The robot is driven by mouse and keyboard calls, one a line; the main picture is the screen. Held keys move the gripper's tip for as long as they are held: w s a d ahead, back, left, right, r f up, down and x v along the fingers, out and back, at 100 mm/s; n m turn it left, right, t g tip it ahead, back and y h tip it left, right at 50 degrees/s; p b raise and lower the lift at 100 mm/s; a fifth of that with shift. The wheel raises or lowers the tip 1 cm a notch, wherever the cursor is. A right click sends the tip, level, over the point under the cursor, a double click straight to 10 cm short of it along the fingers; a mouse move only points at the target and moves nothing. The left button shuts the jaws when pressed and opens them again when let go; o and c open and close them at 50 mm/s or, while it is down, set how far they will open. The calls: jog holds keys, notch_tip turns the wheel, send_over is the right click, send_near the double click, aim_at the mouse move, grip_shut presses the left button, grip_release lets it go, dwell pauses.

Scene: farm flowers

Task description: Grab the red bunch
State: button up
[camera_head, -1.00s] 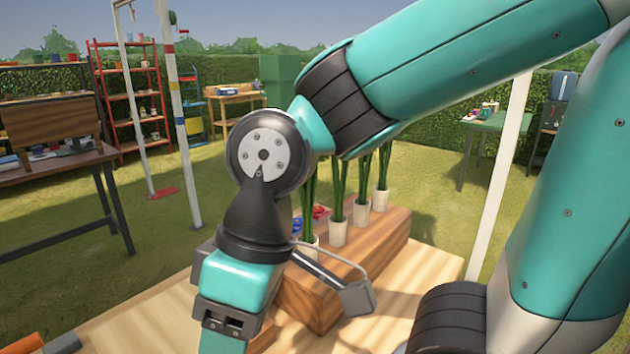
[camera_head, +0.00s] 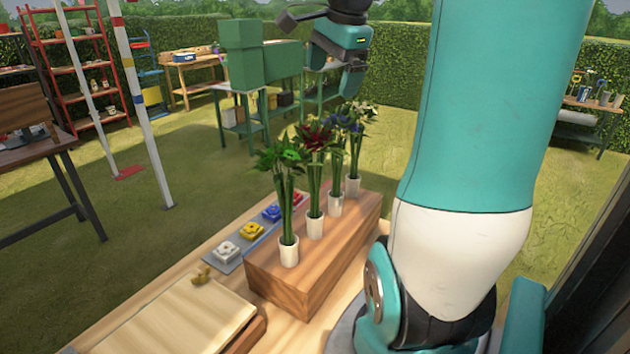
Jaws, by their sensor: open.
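The red bunch (camera_head: 316,138) stands upright in a white cup (camera_head: 315,226), the second from the front in a row on a wooden block. Its dark red blooms sit on long green stems. A green-leaved bunch (camera_head: 286,156) stands in front of it. My gripper (camera_head: 352,84) is at the top middle, pointing down above the back of the row, apart from the red bunch. It is open and looks empty; its fingertips are small and hard to make out.
The wooden block (camera_head: 290,290) stands on a light wooden table. Coloured buttons (camera_head: 252,229) in white, yellow, blue and red lie on a grey strip to its left. A wooden board (camera_head: 170,325) lies at front left. My arm hides much of the right side.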

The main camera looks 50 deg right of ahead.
aim_at(315, 142)
jog(key=p+x, duration=0.1)
jog(key=x, duration=1)
jog(key=shift+a+p+x, duration=0.1)
jog(key=shift+p+x, duration=0.35)
jog(key=shift+x, duration=0.95)
jog(key=shift+a+p+x, duration=0.15)
jog(key=shift+p+x, duration=0.25)
jog(key=shift+x, duration=0.95)
jog(key=c, duration=1.2)
jog(key=shift+c, duration=0.5)
jog(key=shift+r, duration=0.1)
